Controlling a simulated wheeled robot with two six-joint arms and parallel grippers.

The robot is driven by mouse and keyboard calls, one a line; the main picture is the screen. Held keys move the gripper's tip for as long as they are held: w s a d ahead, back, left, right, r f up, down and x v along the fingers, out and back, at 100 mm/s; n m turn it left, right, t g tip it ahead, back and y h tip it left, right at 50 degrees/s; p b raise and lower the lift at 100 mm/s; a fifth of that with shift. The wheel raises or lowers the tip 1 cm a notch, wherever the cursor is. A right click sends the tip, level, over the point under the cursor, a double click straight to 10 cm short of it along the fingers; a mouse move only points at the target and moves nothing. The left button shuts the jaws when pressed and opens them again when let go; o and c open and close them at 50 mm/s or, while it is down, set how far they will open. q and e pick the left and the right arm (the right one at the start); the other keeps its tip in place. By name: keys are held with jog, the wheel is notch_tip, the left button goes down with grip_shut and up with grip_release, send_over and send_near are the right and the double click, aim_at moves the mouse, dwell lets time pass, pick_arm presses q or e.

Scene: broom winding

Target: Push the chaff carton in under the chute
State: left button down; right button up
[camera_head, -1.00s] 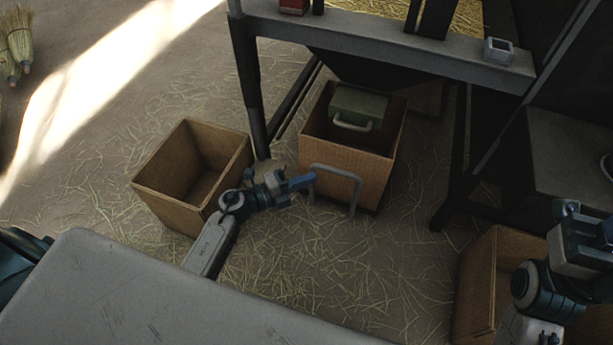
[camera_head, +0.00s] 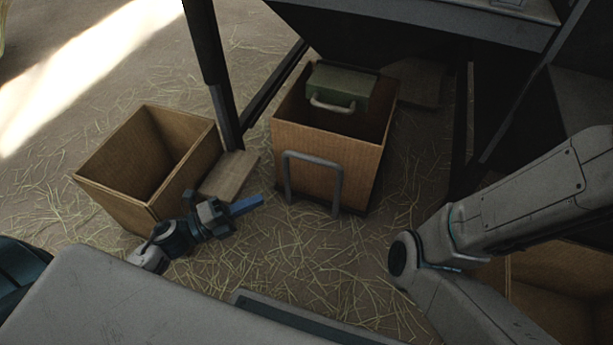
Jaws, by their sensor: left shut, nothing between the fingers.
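Three open brown cartons are in view, and I cannot tell by look alone which is the chaff carton. One carton (camera_head: 330,165) stands under the dark chute (camera_head: 400,40) with a green box with a handle (camera_head: 340,88) in it. A grey metal hoop (camera_head: 313,157) stands at its front face. An empty carton (camera_head: 150,165) stands at the left. A third carton (camera_head: 550,285) is partly hidden behind my right arm. My left gripper (camera_head: 252,203) is shut and empty, low between the left carton and the hoop, touching neither. My right gripper is out of view.
A dark machine leg (camera_head: 212,75) stands between the left and middle cartons, with a flat brown board (camera_head: 229,175) at its foot. Straw covers the floor (camera_head: 320,250). A grey surface (camera_head: 150,300) fills the lower left.

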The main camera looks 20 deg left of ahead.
aim_at(310, 131)
pick_arm(q)
jog(key=w+a+b+x, duration=0.1)
jog(key=b+x, duration=0.4)
jog(key=x, duration=0.7)
jog(key=shift+w, duration=0.65)
jog(key=shift+w+a+r, duration=0.1)
jog(key=shift+r, duration=0.05)
jog(key=w+p, duration=0.1)
jog(key=w, duration=0.5)
jog(key=w+p, duration=0.2)
jog(key=w, duration=0.5)
jog(key=shift+w+d, duration=0.2)
jog(key=shift+w, duration=0.4)
jog(key=shift+w+a+r, duration=0.1)
jog(key=shift+w+r, duration=0.05)
